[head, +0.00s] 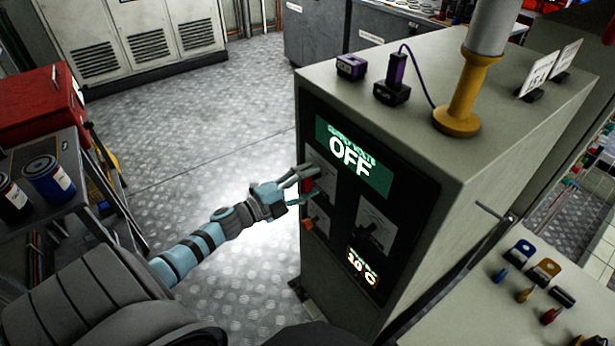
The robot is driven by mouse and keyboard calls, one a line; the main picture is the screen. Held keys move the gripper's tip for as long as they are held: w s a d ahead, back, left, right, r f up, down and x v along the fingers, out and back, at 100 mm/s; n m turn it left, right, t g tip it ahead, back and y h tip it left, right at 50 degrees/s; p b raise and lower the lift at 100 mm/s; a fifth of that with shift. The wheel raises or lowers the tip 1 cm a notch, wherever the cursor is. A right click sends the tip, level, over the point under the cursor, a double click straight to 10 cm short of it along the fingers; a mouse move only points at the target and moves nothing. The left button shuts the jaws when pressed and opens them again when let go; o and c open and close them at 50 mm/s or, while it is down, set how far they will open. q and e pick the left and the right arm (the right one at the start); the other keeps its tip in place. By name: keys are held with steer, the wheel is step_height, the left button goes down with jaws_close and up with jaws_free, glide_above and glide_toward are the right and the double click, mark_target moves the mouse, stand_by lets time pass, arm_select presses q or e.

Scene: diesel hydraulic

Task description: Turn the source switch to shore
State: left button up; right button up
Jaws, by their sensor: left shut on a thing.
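The grey cabinet (335,285) has a dark front panel with a green display (353,158) reading "OFF". A red switch handle (307,185) sits on the panel's upper left plate, below the display. My left gripper (300,187) is at this handle, with its fingers closed on it and partly hiding it. Which way the handle points is hard to tell. A second red-orange handle (308,224) is just below. A dark rotary knob (369,237) is on the plate to the right. My right gripper is not in view.
A small display (362,267) glows at the panel's lower right. Purple devices (395,80) and a yellow-based post (457,112) stand on the cabinet top. A cart with cans (48,180) is at left. The metal floor (200,130) between is clear.

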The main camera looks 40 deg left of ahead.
arm_select(q)
steer(key=n+p, duration=0.1)
steer(key=n, duration=0.2)
steer(key=shift+r+n+p, duration=0.25)
steer(key=shift+n+p, duration=0.05)
steer(key=shift+p, duration=0.1)
steer(key=shift+a+n+p, duration=0.1)
steer(key=shift+n+p, duration=0.6)
steer(key=shift+n, duration=0.9)
steer(key=o, duration=1.2)
steer(key=shift+f, duration=0.1)
steer(key=shift+c, duration=0.2)
steer(key=v, duration=1.2)
